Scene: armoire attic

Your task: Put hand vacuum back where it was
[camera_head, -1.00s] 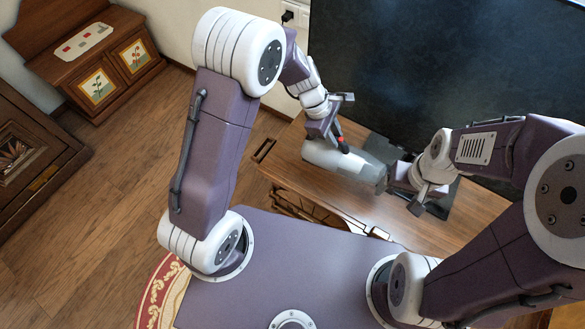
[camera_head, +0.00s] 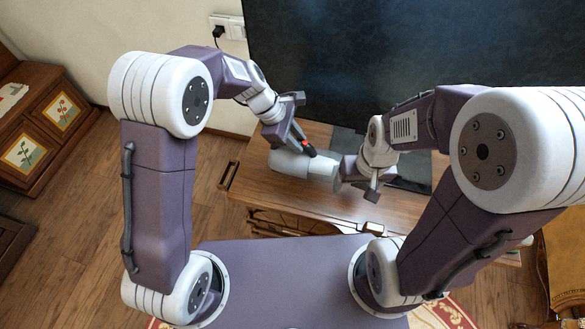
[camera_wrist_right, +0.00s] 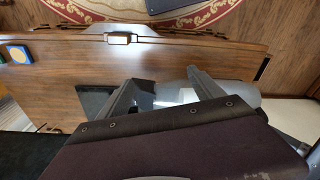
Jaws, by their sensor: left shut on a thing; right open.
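My right gripper (camera_head: 352,178) is open beside the clear front end. In the right wrist view, my right gripper's fingers (camera_wrist_right: 165,88) are spread, with part of the hand vacuum (camera_wrist_right: 240,92) behind and between them.
The wooden table (camera_head: 270,197) stands below a large dark screen (camera_head: 400,70). A blue and yellow object (camera_wrist_right: 19,55) lies on the tabletop in the right wrist view. A wooden cabinet with painted doors (camera_head: 40,125) is at the left. Wood floor (camera_head: 90,225) is clear between them.

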